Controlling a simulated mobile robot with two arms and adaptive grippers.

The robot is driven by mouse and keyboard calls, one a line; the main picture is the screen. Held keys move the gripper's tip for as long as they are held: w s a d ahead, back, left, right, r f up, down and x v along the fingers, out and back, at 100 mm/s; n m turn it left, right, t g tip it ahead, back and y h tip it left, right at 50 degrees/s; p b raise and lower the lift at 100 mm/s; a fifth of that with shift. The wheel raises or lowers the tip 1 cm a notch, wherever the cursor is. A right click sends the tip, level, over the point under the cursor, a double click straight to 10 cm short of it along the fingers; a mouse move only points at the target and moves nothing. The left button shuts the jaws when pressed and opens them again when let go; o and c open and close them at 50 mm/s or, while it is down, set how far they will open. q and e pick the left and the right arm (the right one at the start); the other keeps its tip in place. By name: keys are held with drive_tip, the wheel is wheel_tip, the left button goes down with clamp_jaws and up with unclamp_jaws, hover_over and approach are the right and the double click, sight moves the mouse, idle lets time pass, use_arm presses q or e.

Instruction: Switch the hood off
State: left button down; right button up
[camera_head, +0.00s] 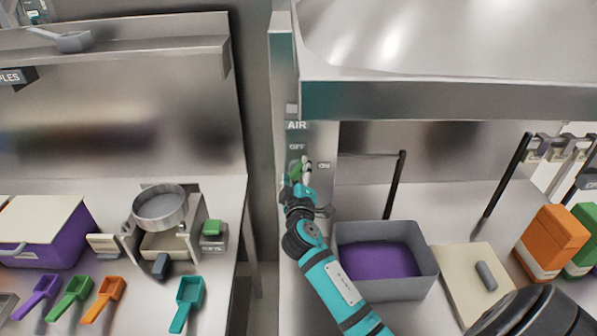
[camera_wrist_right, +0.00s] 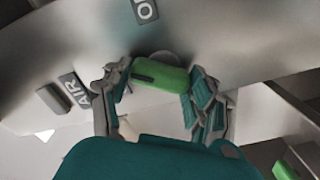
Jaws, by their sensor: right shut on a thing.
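The hood (camera_head: 440,98) is a large metal canopy at the top right of the head view. Below its left end is a panel marked AIR, with OFF above and ON to the right of a green knob (camera_head: 294,170). My right gripper (camera_head: 299,173) is at this knob and partly covers it. In the right wrist view the green knob (camera_wrist_right: 160,75) lies between the two fingers of my gripper (camera_wrist_right: 158,90), which are closed on it. I cannot tell which label the knob points to. My left gripper is not in view.
A grey bin (camera_head: 385,289) with purple contents stands below, right of my right arm. A board (camera_head: 466,275) and an orange box (camera_head: 550,240) are farther right. On the left bench are a metal sieve device (camera_head: 160,212), coloured scoops and a purple box (camera_head: 45,235).

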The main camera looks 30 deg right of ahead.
drive_tip(key=n+p, duration=0.1)
drive_tip(key=n, duration=0.3)
drive_tip(key=shift+a, duration=0.1)
drive_tip(key=shift+f+n+p, duration=0.1)
drive_tip(key=shift+n+p, duration=0.4)
drive_tip(key=shift+n, duration=0.8)
drive_tip(key=o, duration=1.2)
drive_tip(key=shift+a, duration=0.1)
drive_tip(key=v, duration=1.2)
